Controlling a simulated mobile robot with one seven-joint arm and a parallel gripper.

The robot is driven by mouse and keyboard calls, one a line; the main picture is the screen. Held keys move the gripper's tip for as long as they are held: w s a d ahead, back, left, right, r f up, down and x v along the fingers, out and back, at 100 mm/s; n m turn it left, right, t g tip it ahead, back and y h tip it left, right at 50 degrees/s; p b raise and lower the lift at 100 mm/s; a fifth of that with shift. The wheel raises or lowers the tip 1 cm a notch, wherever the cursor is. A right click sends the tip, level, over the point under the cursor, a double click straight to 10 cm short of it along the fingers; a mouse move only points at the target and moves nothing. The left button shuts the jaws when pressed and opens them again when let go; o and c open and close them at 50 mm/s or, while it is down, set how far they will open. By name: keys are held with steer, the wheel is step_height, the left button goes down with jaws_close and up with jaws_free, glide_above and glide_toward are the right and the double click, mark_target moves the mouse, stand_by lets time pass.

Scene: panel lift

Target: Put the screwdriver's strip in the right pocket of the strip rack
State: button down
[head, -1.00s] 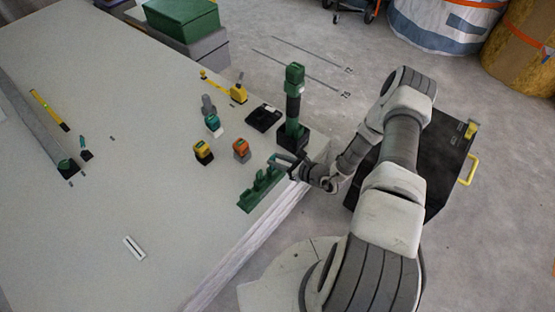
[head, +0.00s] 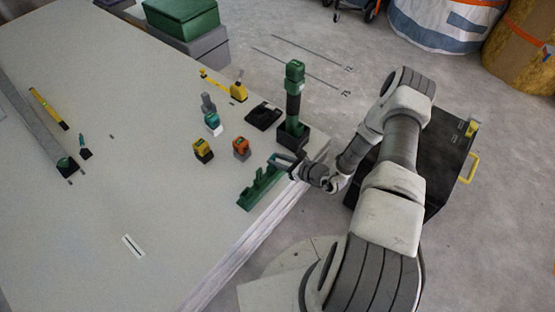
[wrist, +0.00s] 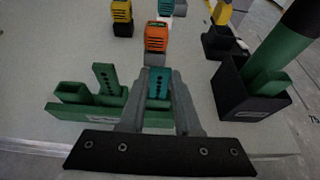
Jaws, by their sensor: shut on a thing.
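The green strip rack (head: 262,188) lies along the near right edge of the table, and it also shows in the wrist view (wrist: 75,112). A green strip with dark holes (wrist: 107,78) stands upright in its middle part. My gripper (wrist: 158,92) is shut on a teal strip (wrist: 159,80) with dark dots, held upright over the rack's right end. The fingers hide the strip's lower end, so I cannot tell how deep it sits. In the head view my gripper (head: 278,160) is at the rack's far end, and the strip is too small to make out.
Orange (head: 241,147), yellow (head: 203,150) and teal (head: 212,121) tools stand just beyond the rack. A tall green and black tool (head: 294,100) stands in a dark holder right of my gripper. A black tray (head: 263,116) lies behind. The table's left middle is mostly clear.

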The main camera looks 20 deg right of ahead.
steer(key=c, duration=0.5)
jaws_free()
steer(key=p+v, duration=0.4)
steer(key=v, duration=1.3)
steer(key=shift+s+d+p, duration=0.2)
steer(key=shift+s+p, duration=0.05)
steer(key=shift+p, duration=0.15)
steer(key=shift+r, duration=0.1)
